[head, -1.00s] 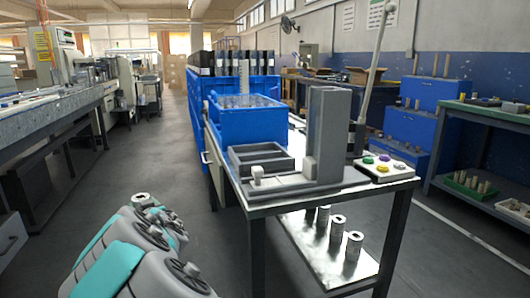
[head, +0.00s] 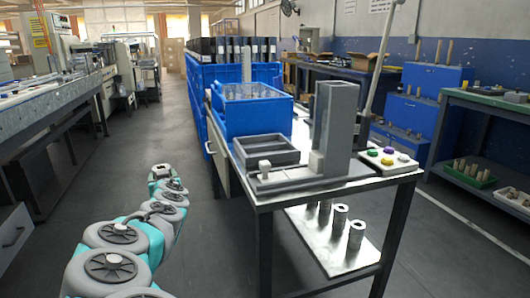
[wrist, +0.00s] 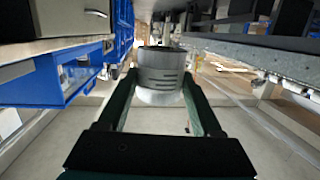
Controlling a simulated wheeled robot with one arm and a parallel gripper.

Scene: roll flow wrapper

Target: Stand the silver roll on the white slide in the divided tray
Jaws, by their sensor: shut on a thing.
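A silver roll (wrist: 160,70) is between the two dark fingers of my gripper (wrist: 160,82) in the wrist view. The gripper is shut on its sides, with the roll clear of any surface. In the head view my gripper (head: 161,172) is over the aisle floor, left of and apart from the workbench; the roll cannot be made out there. A pale block (head: 317,161) sits beside the grey tower. I cannot tell which is the slide.
A tall grey tower (head: 333,125) and a button panel (head: 388,160) stand on the workbench (head: 330,190). A blue bin (head: 255,117) is behind the tray. Several silver rolls (head: 340,217) stand on the lower shelf. The aisle floor (head: 195,200) is clear.

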